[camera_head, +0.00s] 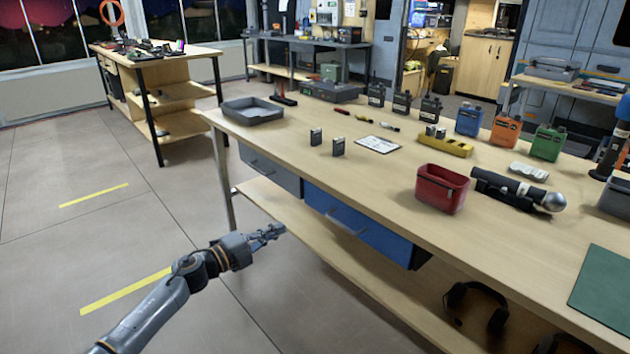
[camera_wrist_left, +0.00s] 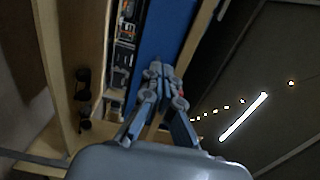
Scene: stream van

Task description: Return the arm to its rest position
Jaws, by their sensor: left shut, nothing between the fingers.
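My left gripper (camera_head: 267,235) is shut and empty, held in the air in front of the workbench at about the height of its drawers. Its arm comes in from the lower left over the floor. The gripper also shows in the left wrist view (camera_wrist_left: 165,78), its fingers together in front of a blue surface. My right gripper is not in view.
The wooden workbench (camera_head: 300,150) has a blue drawer (camera_head: 355,222) and a grey drawer (camera_head: 270,170) facing the arm. On top are a grey tray (camera_head: 252,110), a red bin (camera_head: 441,188), radios and a flashlight (camera_head: 515,190). The floor to the left is clear.

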